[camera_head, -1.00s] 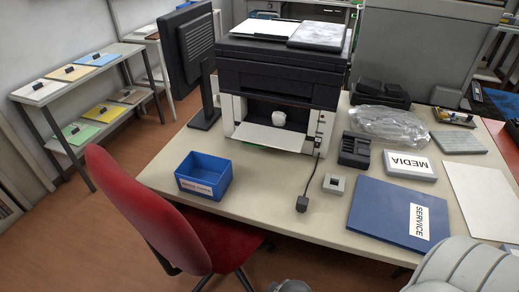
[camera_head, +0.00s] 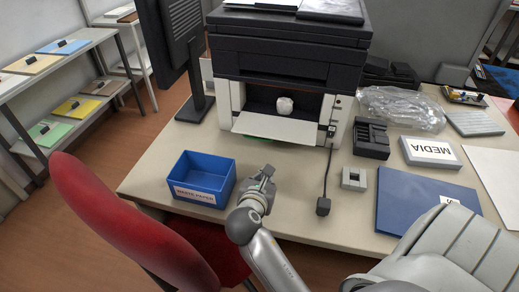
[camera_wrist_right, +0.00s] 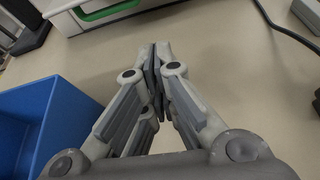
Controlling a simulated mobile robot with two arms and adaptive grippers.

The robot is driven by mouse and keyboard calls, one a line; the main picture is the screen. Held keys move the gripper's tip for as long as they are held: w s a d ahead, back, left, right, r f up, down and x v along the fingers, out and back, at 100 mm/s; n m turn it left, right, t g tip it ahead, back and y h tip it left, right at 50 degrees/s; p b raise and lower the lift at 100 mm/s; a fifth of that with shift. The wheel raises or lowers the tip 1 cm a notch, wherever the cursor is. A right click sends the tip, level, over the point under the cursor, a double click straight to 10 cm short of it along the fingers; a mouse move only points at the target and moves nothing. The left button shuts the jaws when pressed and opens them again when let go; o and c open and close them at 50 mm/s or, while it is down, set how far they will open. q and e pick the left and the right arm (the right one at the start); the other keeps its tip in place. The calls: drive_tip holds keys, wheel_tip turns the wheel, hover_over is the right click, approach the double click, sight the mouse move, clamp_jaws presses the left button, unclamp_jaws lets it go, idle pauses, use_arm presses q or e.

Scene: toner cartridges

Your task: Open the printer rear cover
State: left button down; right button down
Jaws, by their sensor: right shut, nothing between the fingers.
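The printer (camera_head: 285,60) stands on the desk, black above and white below. Its front tray (camera_head: 275,128) is folded down, and a white crumpled lump (camera_head: 285,106) sits in the front opening. The rear cover is on the side away from me and is hidden. My right gripper (camera_head: 264,176) is shut and empty above the desk, in front of the printer and beside the blue bin. In the right wrist view its fingertips (camera_wrist_right: 158,50) meet, with the printer's lower front edge (camera_wrist_right: 100,10) ahead. My left gripper is not in view.
A blue bin (camera_head: 202,166) stands left of my gripper, with a red chair (camera_head: 130,225) in front. A monitor (camera_head: 180,45) stands left of the printer. A cable with a black plug (camera_head: 323,206), a small grey block (camera_head: 354,179) and a blue folder (camera_head: 410,205) lie to the right.

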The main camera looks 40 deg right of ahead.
sight(275, 132)
drive_tip(key=shift+w+f+n, duration=0.2)
drive_tip(key=shift+w+n, duration=0.1)
drive_tip(key=shift+w, duration=0.25)
drive_tip(key=shift+w+d+r, duration=0.1)
drive_tip(key=shift+d+r, duration=0.05)
drive_tip(key=shift+d, duration=0.3)
drive_tip(key=b+x, duration=0.1)
drive_tip(key=x, duration=0.7)
drive_tip(key=shift+w+d, duration=0.15)
drive_tip(key=shift+d, duration=0.1)
wheel_tip(275, 132, up, 3)
drive_tip(key=shift+w+d+r+p, duration=0.1)
drive_tip(key=shift+w+p, duration=0.05)
drive_tip(key=shift+p, duration=0.4)
drive_tip(key=shift+r, duration=0.35)
